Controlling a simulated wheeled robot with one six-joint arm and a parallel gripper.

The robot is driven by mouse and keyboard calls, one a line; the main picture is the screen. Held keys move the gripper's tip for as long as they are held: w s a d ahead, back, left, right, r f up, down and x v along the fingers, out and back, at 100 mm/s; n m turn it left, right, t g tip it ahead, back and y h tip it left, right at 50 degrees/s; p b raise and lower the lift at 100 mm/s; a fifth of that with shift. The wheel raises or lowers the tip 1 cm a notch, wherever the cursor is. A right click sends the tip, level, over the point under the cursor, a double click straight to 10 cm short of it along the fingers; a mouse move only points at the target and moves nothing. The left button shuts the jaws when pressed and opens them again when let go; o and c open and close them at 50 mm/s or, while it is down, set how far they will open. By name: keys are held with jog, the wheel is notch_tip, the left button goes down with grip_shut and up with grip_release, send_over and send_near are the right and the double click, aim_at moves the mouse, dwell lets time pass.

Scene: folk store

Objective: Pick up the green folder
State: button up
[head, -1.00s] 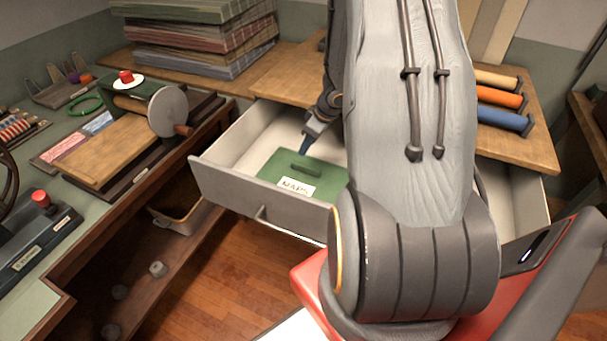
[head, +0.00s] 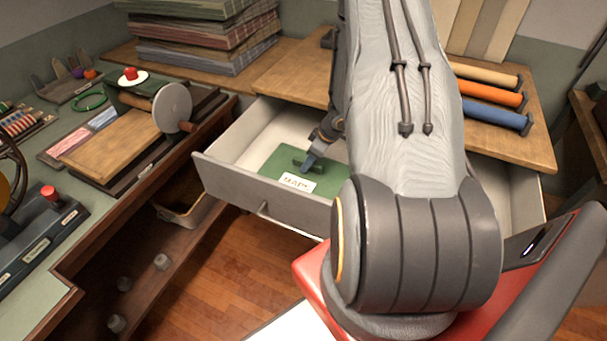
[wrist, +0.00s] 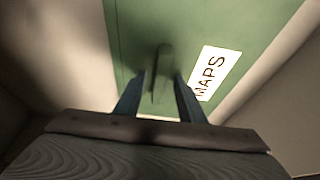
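The green folder (head: 272,168) lies flat in the open drawer (head: 222,182). It has a raised handle on top and a white label at its front edge; the label reads MAPS in the wrist view, where the folder (wrist: 205,25) fills the upper middle. My gripper (head: 308,165) is low in the drawer at the folder's handle. In the wrist view the two blue fingers of my gripper (wrist: 158,90) stand apart on either side of the dark handle (wrist: 161,72), with gaps visible. My arm hides the right part of the drawer.
The drawer walls stand close around the folder. Left is a green workbench with a wooden board (head: 110,143) and a round-wheeled device (head: 172,107). Stacked folders (head: 205,35) lie on the wooden top behind. Coloured rolls (head: 490,95) lie at right.

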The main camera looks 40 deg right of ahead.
jog(key=shift+f, duration=0.15)
grip_shut()
dwell(0.4)
